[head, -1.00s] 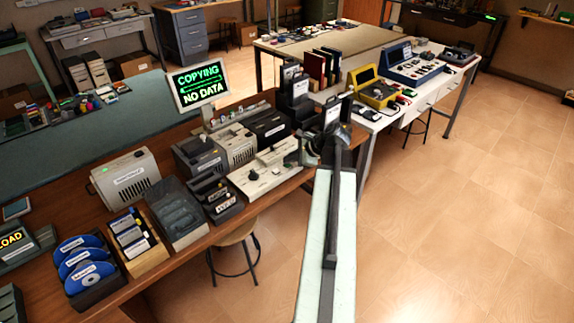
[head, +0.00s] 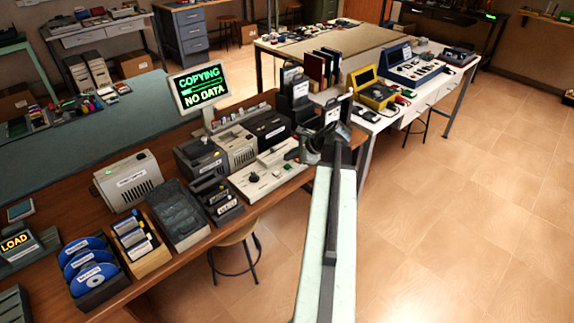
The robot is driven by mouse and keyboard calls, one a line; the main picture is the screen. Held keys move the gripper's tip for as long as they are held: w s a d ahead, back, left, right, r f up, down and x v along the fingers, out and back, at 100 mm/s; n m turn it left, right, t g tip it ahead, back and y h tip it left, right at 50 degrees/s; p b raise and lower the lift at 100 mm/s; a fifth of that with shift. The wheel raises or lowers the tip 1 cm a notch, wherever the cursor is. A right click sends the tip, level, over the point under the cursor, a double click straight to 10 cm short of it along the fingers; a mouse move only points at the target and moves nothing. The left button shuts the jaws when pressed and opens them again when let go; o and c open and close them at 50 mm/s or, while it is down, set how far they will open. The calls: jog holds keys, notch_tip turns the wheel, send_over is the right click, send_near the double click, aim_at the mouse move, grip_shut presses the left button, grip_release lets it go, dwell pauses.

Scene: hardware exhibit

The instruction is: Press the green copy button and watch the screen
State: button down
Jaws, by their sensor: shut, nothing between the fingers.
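My gripper (head: 294,155) is shut and empty at the console's right end. I cannot tell whether it touches the console.
Grey drive boxes (head: 237,148) stand behind the console. Disk racks, blue discs (head: 88,262) and a small "LOAD" display (head: 17,243) sit along the bench to the left. A stool (head: 236,232) stands below the front edge. The floor at right is clear.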

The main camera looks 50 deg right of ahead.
notch_tip(320, 180, up, 4)
jog(key=p, duration=0.3)
jog(key=shift+r+p, duration=0.2)
jog(key=shift+p, duration=0.15)
dwell(0.3)
